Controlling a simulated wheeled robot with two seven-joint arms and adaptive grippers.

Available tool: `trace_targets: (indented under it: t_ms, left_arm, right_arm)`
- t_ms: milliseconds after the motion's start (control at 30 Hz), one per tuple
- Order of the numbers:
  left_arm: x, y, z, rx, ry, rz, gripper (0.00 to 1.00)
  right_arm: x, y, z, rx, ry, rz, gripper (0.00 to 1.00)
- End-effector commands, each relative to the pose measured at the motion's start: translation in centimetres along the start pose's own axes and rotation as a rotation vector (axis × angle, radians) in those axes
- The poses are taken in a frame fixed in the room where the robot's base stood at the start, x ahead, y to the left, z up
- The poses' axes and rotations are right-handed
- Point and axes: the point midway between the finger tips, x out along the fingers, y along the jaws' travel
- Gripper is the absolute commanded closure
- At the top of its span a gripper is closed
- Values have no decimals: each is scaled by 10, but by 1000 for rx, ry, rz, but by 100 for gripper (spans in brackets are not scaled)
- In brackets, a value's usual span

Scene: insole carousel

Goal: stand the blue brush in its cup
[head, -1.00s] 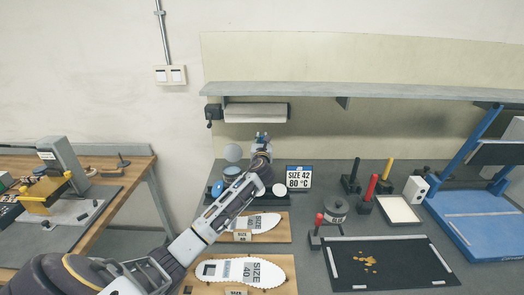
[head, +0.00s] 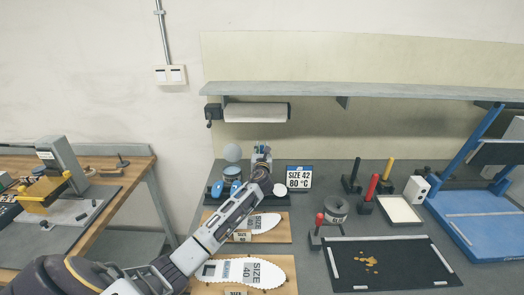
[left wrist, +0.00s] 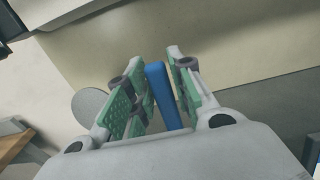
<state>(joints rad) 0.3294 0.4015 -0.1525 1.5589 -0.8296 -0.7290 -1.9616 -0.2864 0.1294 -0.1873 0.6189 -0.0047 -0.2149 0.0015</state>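The blue brush (left wrist: 163,92) shows in the left wrist view as a blue bar between the green-padded fingers of my left gripper (left wrist: 158,90), which is shut on it. The brush's far end is not clear. In the head view my left gripper (head: 262,152) is above the back left of the bench, with a little blue showing at it. Small blue and grey items, including a blue-topped round one (head: 232,172), stand just left of the gripper; I cannot tell which is the brush's cup. My right gripper is not in view.
A sign reading SIZE 42 80 °C (head: 299,177) stands right of the gripper. White insoles on wooden boards (head: 280,229) lie in front, partly under my arm. A paper roll (head: 256,112) and shelf (head: 400,91) are behind. A black mat (head: 400,250) lies right.

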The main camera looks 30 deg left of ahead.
Motion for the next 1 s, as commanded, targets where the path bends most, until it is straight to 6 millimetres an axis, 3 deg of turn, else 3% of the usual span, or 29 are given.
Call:
trace_targets:
  t_ms: [67, 567, 1000]
  left_arm:
    - [0, 0, 0, 0, 0, 0, 62]
    - [-2, 0, 3, 0, 0, -1, 62]
    - [-38, 0, 2, 1, 0, -1, 62]
  right_arm:
    - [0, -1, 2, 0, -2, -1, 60]
    - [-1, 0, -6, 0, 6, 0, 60]
    - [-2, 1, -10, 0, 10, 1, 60]
